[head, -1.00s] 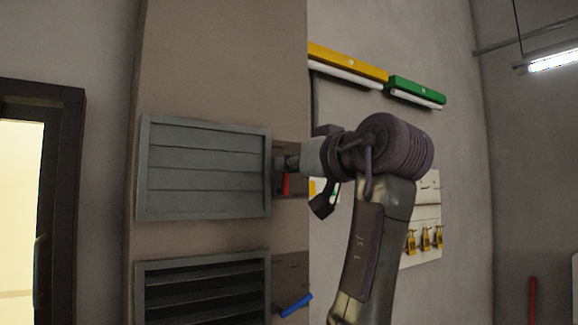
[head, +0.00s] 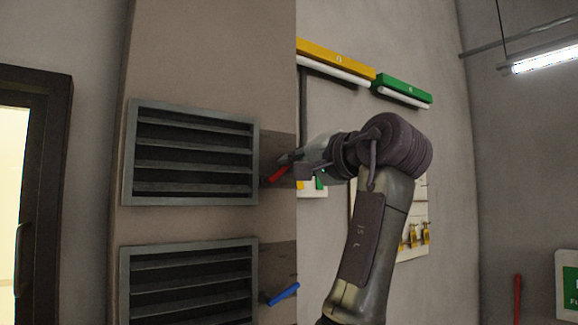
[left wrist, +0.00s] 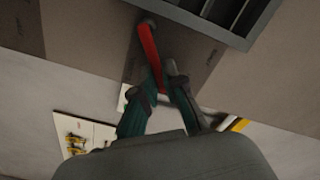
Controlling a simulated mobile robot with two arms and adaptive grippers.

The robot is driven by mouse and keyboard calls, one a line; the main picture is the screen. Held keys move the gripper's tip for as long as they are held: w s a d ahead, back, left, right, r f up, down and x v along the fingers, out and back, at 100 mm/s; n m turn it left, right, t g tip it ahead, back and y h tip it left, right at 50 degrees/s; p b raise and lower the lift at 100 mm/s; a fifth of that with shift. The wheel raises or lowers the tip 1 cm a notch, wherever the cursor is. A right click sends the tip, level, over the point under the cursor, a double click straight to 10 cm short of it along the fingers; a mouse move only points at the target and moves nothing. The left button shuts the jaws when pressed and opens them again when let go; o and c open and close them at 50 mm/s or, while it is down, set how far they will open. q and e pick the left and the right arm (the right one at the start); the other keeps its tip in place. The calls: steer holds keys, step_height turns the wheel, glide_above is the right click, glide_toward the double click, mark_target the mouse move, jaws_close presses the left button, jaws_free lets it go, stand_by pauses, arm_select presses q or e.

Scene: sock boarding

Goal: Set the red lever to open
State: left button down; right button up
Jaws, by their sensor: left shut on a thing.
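The red lever (head: 277,174) sticks out beside the upper vent (head: 190,204), slanting down to the left. The upper vent's slats are tilted, with dark gaps between them. My left gripper (head: 290,163) is at the lever from the right. In the left wrist view the red lever (left wrist: 149,45) runs up from between the fingers of my left gripper (left wrist: 162,82), which is shut on its end. A dark plate (left wrist: 178,50) lies behind the lever. My right gripper is in neither view.
A lower vent (head: 190,246) with open slats and a blue lever (head: 284,294) sits below. A yellow bar (head: 340,60) and a green bar (head: 404,88) are on the wall to the right. A dark-framed doorway (head: 50,180) is at the left.

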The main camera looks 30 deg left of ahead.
arm_select(q)
steer(key=shift+w+d+f+m+b, duration=0.15)
steer(key=shift+f+m+b, duration=0.15)
steer(key=shift+m, duration=0.5)
steer(key=shift+w+f+m+b, duration=0.1)
steer(key=shift+f+m+b, duration=0.2)
steer(key=shift+m, duration=0.5)
steer(key=c, duration=1.2)
jaws_free()
steer(key=shift+w, duration=0.1)
steer(key=shift+c, duration=0.2)
steer(key=shift+d, duration=0.1)
steer(key=v, duration=1.1)
steer(key=shift+s+d, duration=0.2)
steer(key=shift+d, duration=0.15)
steer(key=shift+f, duration=0.1)
